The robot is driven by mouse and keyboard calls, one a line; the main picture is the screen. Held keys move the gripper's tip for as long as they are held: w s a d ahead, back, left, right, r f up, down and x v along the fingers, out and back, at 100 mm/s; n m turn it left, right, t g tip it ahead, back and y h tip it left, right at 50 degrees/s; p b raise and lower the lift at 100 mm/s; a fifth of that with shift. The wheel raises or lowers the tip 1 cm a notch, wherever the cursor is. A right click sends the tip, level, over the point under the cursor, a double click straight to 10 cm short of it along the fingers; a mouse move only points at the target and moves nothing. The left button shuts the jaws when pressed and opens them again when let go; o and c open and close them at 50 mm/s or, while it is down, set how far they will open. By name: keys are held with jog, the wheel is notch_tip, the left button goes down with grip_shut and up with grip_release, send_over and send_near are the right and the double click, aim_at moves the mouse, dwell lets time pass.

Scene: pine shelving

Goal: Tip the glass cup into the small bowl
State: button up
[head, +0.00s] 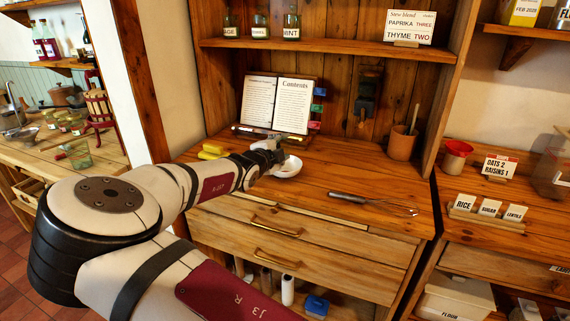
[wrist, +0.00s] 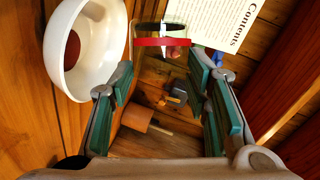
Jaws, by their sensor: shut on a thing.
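The small white bowl (head: 287,167) stands on the wooden counter in front of the open book. In the wrist view the bowl (wrist: 112,48) is at the upper left, with a dark reddish-brown patch inside it. My gripper (head: 271,151) is at the bowl's far left side in the head view. In the wrist view my gripper (wrist: 160,68) has its green-padded fingers apart, around a see-through glass cup (wrist: 150,42) with a red band. The cup is close beside the bowl. Its contents and exact tilt are hard to tell. The head view barely shows it, behind my wrist.
An open book (head: 277,104) leans at the back, with a pen before it. A yellow block (head: 213,152) lies left of my gripper. A whisk (head: 372,203) lies on the right and a terracotta pot (head: 402,143) stands behind it. The counter's front middle is clear.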

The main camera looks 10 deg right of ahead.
jog(key=shift+m+t+p, duration=0.5)
jog(key=shift+m+p, duration=0.2)
jog(key=shift+p, duration=0.05)
dwell(0.5)
jog(key=shift+s+d+m+t, duration=0.25)
jog(key=shift+m+t, duration=0.15)
jog(key=shift+m, duration=0.7)
dwell(0.6)
jog(key=shift+s+d+f+m+t+b, duration=0.15)
jog(key=shift+m+t+b, duration=0.1)
jog(key=shift+m, duration=0.4)
jog(key=shift+s+d+m+t+b, duration=0.15)
jog(key=shift+m+t, duration=0.1)
jog(key=shift+m, duration=0.4)
dwell(0.5)
jog(key=shift+s+d+f+m+t+h+b, duration=0.1)
jog(key=shift+m+t+h+b, duration=0.05)
jog(key=shift+m+b, duration=0.45)
jog(key=shift+s+f+m+t+h+b, duration=0.1)
jog(key=shift+m+t+h+b, duration=0.05)
jog(key=shift+m+b, duration=0.4)
dwell(0.8)
